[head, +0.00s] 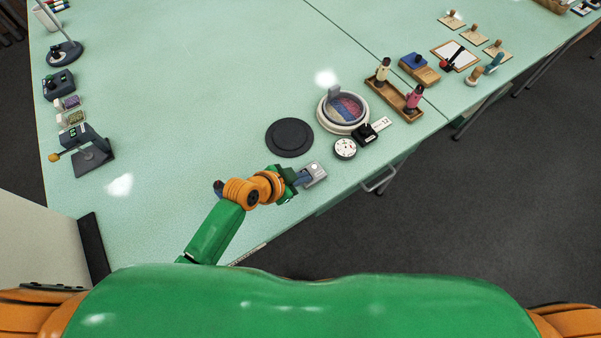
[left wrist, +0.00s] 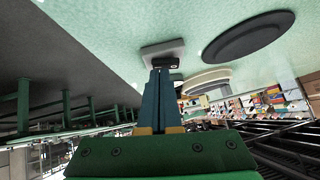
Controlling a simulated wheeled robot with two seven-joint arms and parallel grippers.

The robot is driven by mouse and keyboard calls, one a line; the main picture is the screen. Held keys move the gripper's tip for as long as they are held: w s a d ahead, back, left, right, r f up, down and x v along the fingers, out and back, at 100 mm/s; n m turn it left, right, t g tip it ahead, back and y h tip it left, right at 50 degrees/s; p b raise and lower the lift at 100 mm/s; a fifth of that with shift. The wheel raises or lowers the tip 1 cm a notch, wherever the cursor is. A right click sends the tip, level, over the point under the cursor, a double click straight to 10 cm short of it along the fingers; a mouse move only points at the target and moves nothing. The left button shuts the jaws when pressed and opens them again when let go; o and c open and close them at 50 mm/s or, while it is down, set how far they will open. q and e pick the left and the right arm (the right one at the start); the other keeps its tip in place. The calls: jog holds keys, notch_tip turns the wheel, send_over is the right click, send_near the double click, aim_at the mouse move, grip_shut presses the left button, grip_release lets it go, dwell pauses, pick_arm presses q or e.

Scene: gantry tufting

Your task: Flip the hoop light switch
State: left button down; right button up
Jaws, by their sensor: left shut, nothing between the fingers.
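A small grey switch box (head: 313,174) sits on the pale green table near its front edge. It also shows in the left wrist view as a light plate (left wrist: 157,48) with a dark part facing the fingers. My left gripper (head: 298,181) is shut and empty, with its fingertips right at the near side of the box. In the left wrist view the closed fingers (left wrist: 162,80) overlap the dark part; I cannot tell whether they touch it. The switch's position is too small to read. A round white hoop (head: 322,118) with red and blue inside stands beyond it.
A black disc (head: 289,138) lies left of the hoop. A round white dial (head: 345,149) and a small black block (head: 366,134) stand close beyond the switch. A wooden tray (head: 394,99) with two pegs is farther right. The table's left middle is clear.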

pick_arm(q)
jog(key=d+r+p+v, duration=0.2)
jog(key=p+v, duration=0.3)
jog(key=v, duration=0.8)
jog(key=shift+w, duration=0.35)
jog(key=shift+d, duration=0.1)
jog(key=b, duration=0.6)
jog(key=w+b, duration=0.1)
jog(key=b, duration=0.5)
jog(key=shift+w+a+r+b, duration=0.15)
jog(key=shift+w+a+b, duration=0.15)
jog(key=shift+b, duration=0.1)
